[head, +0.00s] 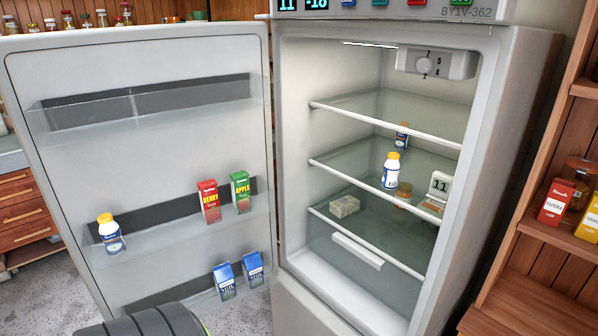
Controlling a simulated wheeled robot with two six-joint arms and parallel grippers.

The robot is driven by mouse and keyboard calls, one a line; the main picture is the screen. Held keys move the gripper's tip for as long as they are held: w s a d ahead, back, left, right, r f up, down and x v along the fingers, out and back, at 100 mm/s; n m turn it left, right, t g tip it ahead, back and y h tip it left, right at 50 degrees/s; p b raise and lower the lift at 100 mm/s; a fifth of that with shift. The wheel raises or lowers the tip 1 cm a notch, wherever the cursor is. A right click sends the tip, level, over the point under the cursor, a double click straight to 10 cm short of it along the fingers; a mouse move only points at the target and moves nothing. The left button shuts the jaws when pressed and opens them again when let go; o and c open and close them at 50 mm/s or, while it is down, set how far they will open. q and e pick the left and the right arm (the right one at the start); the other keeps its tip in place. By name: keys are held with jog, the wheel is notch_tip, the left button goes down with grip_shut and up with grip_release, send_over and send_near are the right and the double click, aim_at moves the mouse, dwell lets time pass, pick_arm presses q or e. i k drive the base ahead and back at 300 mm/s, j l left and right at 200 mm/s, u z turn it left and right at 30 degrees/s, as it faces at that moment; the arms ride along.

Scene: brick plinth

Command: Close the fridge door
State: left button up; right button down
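The fridge door (150,60) stands wide open on the left, its inner side facing me. Its shelves hold a white bottle with a yellow cap (111,236), a red berry carton (209,202), a green apple carton (241,192) and two blue milk cartons (238,275). The fridge body (293,150) is in the middle, its lit inside exposed. Inside are glass shelves (385,117) with another yellow-capped bottle (391,171) and a few small items. Neither gripper shows. A dark ribbed part, probably of my arm, is at the bottom left, in front of the door's lower edge.
A wooden shelf unit (545,215) with a red paprika box (556,203) and a yellow box (590,218) stands close to the fridge's right. Wooden drawers (25,205) are behind the door at left. Speckled floor (60,295) shows at the lower left.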

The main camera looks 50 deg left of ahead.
aim_at(125, 122)
jog(key=k+j, duration=0.15)
jog(key=j, duration=0.2)
jog(key=k+j+z, duration=0.1)
jog(key=j, duration=0.25)
jog(key=k+j, duration=0.45)
jog(key=j, duration=0.25)
jog(key=k+j+z, duration=0.1)
jog(key=j, duration=0.35)
jog(key=k+j+z, duration=0.1)
jog(key=k+j, duration=0.2)
jog(key=j, duration=0.15)
jog(key=k+j+z, duration=0.1)
jog(key=j, duration=0.3)
jog(key=k+j+z, duration=0.1)
jog(key=k+j, duration=0.25)
jog(key=k+j+z, duration=0.1)
jog(key=k+j, duration=0.15)
jog(key=j, duration=0.2)
jog(key=i+j+z, duration=0.1)
jog(key=j, duration=0.5)
jog(key=i+j, duration=0.15)
jog(key=j, duration=0.45)
jog(key=i+j+z, duration=0.15)
jog(key=j, duration=0.45)
jog(key=j+z, duration=0.5)
jog(key=k+j+z, duration=0.1)
jog(key=j+z, duration=0.4)
jog(key=k+j+z, duration=0.2)
jog(key=z, duration=0.3)
jog(key=j, duration=0.15)
